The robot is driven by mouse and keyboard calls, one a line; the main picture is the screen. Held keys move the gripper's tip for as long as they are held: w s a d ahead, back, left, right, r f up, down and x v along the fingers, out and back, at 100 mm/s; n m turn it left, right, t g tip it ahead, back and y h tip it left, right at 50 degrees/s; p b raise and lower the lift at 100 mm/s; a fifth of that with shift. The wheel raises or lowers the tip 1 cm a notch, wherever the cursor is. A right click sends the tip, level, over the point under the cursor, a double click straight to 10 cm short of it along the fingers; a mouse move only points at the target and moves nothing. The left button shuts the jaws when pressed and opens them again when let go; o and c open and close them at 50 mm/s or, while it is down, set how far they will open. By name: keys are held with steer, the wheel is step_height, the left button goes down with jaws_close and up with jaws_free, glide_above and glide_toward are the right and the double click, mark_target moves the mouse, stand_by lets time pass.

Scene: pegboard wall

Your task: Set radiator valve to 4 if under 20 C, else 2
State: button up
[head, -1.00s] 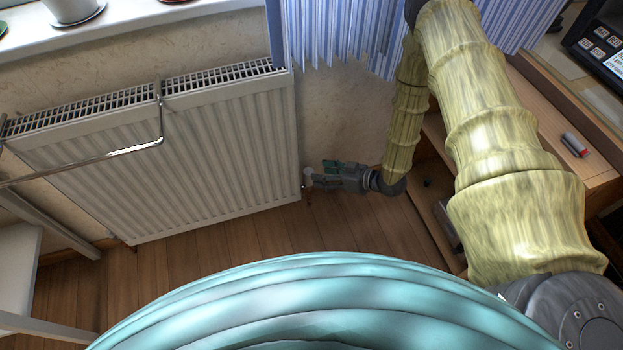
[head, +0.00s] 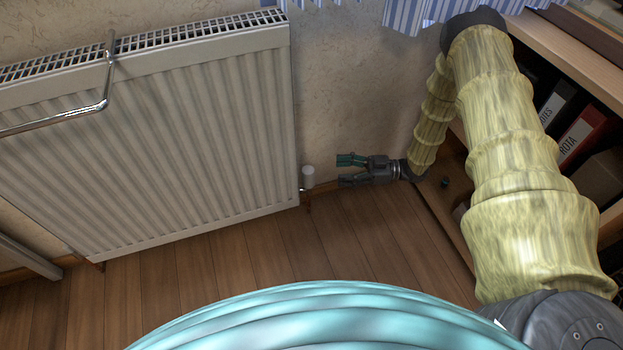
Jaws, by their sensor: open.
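The white panel radiator (head: 190,140) stands against the wall on the left in the head view. Its small pale valve head (head: 308,177) is upright at the radiator's lower right corner, just above the floor. No numbers on the valve can be read at this size. My gripper (head: 340,170) is open and empty, to the right of the valve, with its fingers pointing left toward it. A small gap shows between the fingertips and the valve. No thermometer or temperature reading is in view.
A chrome rail (head: 108,80) hangs on the radiator's front. A wooden shelf unit (head: 560,50) with binders (head: 580,135) stands at the right, close to my arm. A striped curtain (head: 430,12) hangs above. Bare wooden floor (head: 240,255) lies in front of the radiator.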

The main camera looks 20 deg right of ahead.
mark_target(313, 173)
steer(key=shift+n+g, duration=0.3)
steer(key=shift+f+b+x, duration=0.15)
steer(key=shift+b+x, duration=1.1)
steer(key=shift+x, duration=1.25)
steer(key=shift+f+b+x, duration=0.15)
steer(key=shift+b+x, duration=1.1)
steer(key=shift+x, duration=1.25)
steer(key=shift+w, duration=0.1)
steer(key=c, duration=1)
